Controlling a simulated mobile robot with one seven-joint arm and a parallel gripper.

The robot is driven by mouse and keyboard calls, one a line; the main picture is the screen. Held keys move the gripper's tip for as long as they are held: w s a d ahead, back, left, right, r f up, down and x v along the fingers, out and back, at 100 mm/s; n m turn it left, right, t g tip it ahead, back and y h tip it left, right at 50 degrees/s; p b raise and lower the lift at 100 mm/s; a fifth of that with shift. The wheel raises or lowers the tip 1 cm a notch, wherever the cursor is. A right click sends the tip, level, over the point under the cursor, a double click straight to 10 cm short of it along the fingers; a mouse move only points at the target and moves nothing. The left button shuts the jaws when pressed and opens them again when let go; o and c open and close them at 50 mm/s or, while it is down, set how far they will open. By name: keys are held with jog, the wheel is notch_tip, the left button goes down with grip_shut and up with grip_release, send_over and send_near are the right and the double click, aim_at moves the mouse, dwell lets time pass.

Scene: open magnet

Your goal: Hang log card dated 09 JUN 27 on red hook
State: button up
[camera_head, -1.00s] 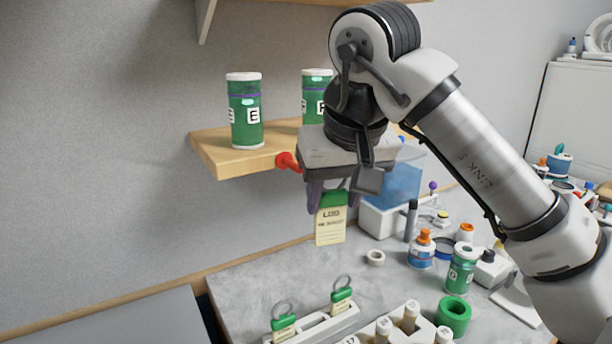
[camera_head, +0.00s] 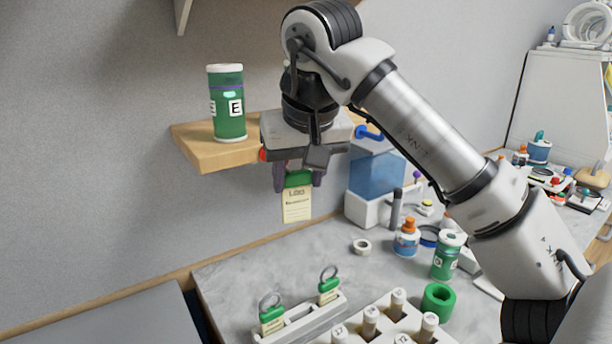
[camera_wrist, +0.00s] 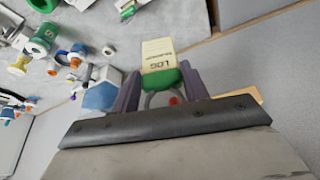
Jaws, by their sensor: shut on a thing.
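My gripper (camera_head: 299,180) is shut on the green top of a cream log card (camera_head: 297,205), which hangs down in front of the wall, below the shelf edge. The card reads LOG; its date is too small to read. In the wrist view the card (camera_wrist: 160,55) stands out between the purple fingers, with its ring on the near side. The red hook (camera_head: 263,155) on the shelf's front edge is mostly hidden behind my gripper; a bit of red (camera_wrist: 174,100) shows beside the ring in the wrist view. Card and hook look apart, but I cannot be sure.
A green canister marked E (camera_head: 227,104) stands on the wooden shelf (camera_head: 190,150). A blue hook (camera_head: 368,132) is at the shelf's right. Below, a white rack (camera_head: 300,325) holds two more green-topped cards, beside vials, a green ring (camera_head: 438,300) and bottles.

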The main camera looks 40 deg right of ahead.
jog(key=shift+w+d+f, duration=0.1)
jog(key=shift+w+f, duration=0.05)
jog(key=shift+w, duration=2.15)
jog(key=shift+x, duration=1.25)
jog(key=shift+w, duration=0.2)
jog(key=o, duration=1.1)
jog(key=p+v, duration=0.3)
jog(key=v, duration=1.1)
jog(key=shift+p, duration=0.4)
jog(key=shift+f, duration=0.1)
